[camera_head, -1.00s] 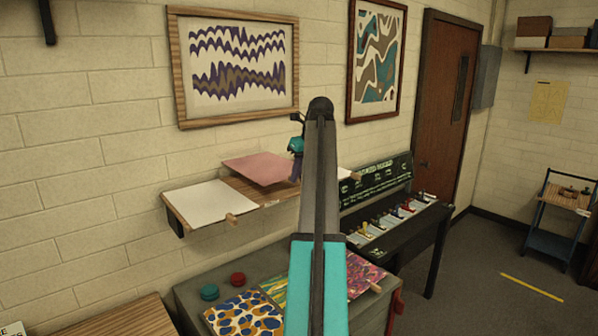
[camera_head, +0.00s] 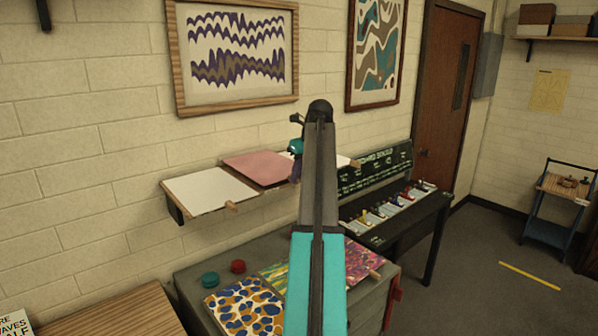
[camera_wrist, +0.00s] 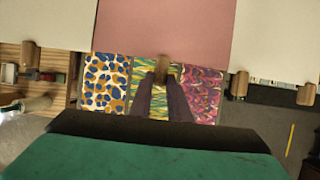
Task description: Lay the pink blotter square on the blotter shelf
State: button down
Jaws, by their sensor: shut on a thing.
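The pink blotter square (camera_head: 258,167) lies level at the middle of the blotter shelf (camera_head: 258,197), between a white square on the left (camera_head: 208,190) and another on the right (camera_head: 343,161). My gripper (camera_head: 295,173) is at its front edge, partly hidden behind my arm. In the wrist view the pink square (camera_wrist: 165,25) fills the top middle, and my gripper (camera_wrist: 162,80) is shut on its wooden tab (camera_wrist: 162,68). The square looks down at shelf height; whether it fully rests there I cannot tell.
Below the shelf is a grey bench with several patterned sheets (camera_head: 245,305) and teal (camera_head: 210,279) and red (camera_head: 238,266) round pieces. A dark stand with small coloured items (camera_head: 390,205) is to the right. Open floor lies farther right.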

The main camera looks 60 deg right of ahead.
jog(key=shift+f, duration=1.1)
jog(key=c, duration=1.1)
grip_release()
jog(key=shift+r, duration=0.1)
notch_tip(320, 180, up, 7)
dwell(0.9)
jog(key=shift+f, duration=0.2)
dwell(0.5)
